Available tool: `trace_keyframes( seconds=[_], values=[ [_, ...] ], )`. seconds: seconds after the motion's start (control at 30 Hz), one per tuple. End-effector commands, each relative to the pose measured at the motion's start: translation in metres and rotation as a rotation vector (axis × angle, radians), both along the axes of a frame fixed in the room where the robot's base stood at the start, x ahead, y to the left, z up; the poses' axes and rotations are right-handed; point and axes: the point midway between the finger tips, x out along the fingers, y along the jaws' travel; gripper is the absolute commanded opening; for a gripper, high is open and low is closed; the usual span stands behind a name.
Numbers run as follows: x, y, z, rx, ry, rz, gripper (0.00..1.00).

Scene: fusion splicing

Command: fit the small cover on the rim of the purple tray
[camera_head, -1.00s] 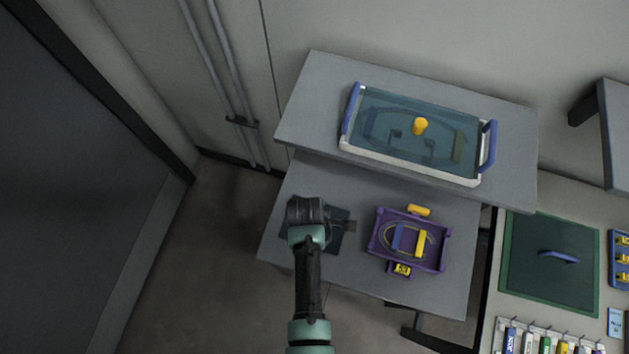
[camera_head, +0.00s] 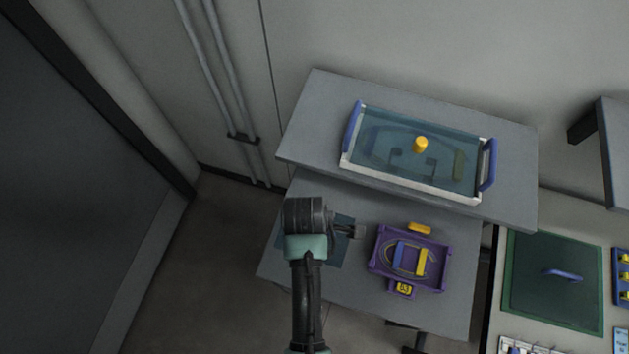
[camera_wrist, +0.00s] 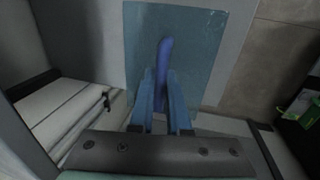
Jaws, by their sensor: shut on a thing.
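The small cover (camera_head: 337,252) is a flat, translucent blue-teal panel at the left of the lower grey table, partly hidden under my arm. In the wrist view the cover (camera_wrist: 205,55) fills the upper middle, with a blue bar handle (camera_wrist: 165,55) on it. My gripper (camera_wrist: 162,85) is shut on that handle; in the head view the gripper (camera_head: 352,231) shows only in part. I cannot tell whether the cover touches the table. The purple tray (camera_head: 376,262) is on the same table, to the right of the cover. It is open on top and holds blue and yellow bars and a thin looped fibre.
A yellow block (camera_head: 420,228) is behind the tray and a yellow numbered tag (camera_head: 404,289) at its front. A large lidded white tray (camera_head: 412,189) with a yellow knob (camera_head: 421,144) stands on the upper table. A green-edged panel (camera_head: 553,285) is at the right.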

Motion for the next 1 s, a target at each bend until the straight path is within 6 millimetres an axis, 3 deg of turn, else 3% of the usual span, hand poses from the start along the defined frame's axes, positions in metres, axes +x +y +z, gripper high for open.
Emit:
trace_keyframes(
  seconds=[0.27, 0.8, 1.0],
  values=[
    [0.002, 0.000, 0.010, -0.001, -0.001, -0.090, 0.00],
    [0.016, 0.000, 0.050, 0.000, -0.003, -0.990, 0.00],
    [0.017, 0.001, 0.061, 0.000, -0.001, -1.200, 0.00]
  ],
)
